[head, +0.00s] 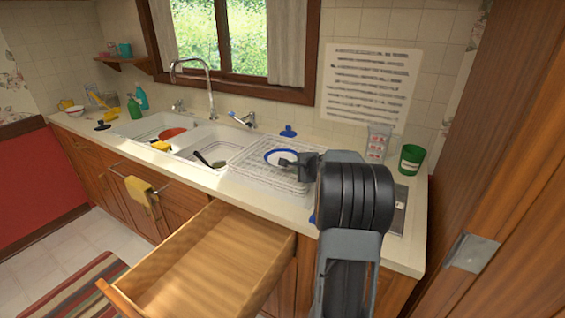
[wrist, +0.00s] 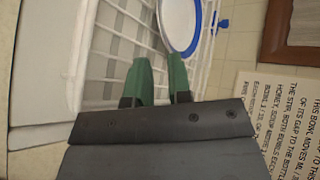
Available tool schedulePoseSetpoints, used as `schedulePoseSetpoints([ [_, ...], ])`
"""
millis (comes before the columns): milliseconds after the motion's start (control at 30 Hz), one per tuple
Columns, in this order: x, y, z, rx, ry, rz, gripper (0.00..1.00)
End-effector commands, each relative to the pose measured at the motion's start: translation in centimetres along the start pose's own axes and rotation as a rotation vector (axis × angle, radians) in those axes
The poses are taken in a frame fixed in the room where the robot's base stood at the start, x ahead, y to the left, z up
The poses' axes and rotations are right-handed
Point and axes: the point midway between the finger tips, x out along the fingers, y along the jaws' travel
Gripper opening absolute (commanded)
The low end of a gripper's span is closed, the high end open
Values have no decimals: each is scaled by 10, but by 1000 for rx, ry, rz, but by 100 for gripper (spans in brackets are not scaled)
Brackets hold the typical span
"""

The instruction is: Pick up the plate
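The plate is white with a blue rim (head: 272,155) and rests in the white dish rack in the head view. In the wrist view the plate (wrist: 178,22) lies just beyond my fingertips, cut off by the top edge. My gripper (head: 283,162) is over the rack at the plate's near right side. In the wrist view its two green fingers (wrist: 159,62) stand apart with a gap between them. The right fingertip overlaps the plate's lower rim in the picture; I cannot tell whether it touches. Nothing shows between the fingers.
The dish rack (head: 251,175) stands right of the double sink (head: 160,124). A tall faucet (head: 208,90) rises behind the sink. An open drawer (head: 205,262) juts out below the counter. A green cup (head: 411,159) and a clear container (head: 377,143) stand at right.

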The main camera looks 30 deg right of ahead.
Motion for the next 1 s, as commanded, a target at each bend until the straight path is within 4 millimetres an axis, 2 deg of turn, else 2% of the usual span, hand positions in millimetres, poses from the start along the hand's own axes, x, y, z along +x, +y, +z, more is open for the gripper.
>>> schedulePoseSetpoints([
  [100,22,0,2,-3,-3,3,19],
  [200,35,0,1,-3,-2,2,19],
  [533,56,-1,1,-4,-3,2,19],
  [800,90,-2,0,-4,-3,3,19],
  [1000,101,-2,0,-5,-3,2,19],
])
